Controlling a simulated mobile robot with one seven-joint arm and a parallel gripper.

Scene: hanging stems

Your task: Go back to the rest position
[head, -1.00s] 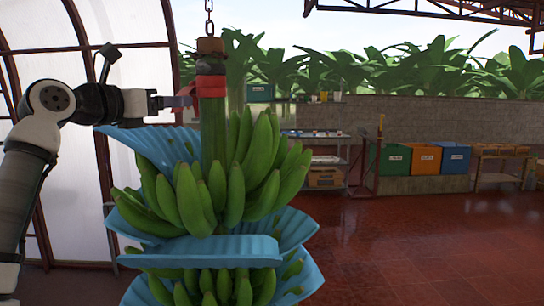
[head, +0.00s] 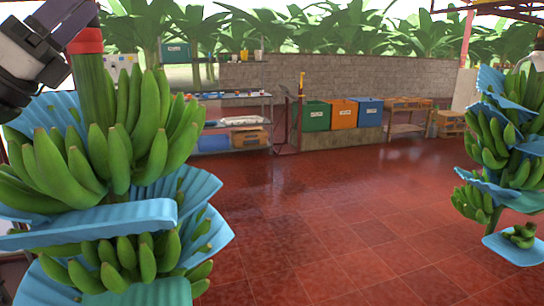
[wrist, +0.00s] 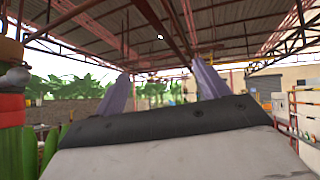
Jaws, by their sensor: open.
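My gripper (wrist: 163,88) is open in the wrist view, with two pale purple fingers spread apart and nothing between them. A hanging green banana bunch (head: 75,155) with blue sheets between its hands fills the left of the head view. Its thick green stem (head: 93,85) carries a red band (head: 86,41). The red band also shows at the left edge of the wrist view (wrist: 11,103), beside my gripper and not between the fingers. In the head view my arm is at the top left corner, in front of the bunch; the fingertips cannot be made out there.
A second bunch (head: 497,150) with blue sheets hangs at the right. Green (head: 316,116), orange (head: 343,114) and blue (head: 370,112) bins stand by a grey wall (head: 260,82), next to a shelf (head: 232,98). The red tiled floor (head: 330,220) between the bunches is clear.

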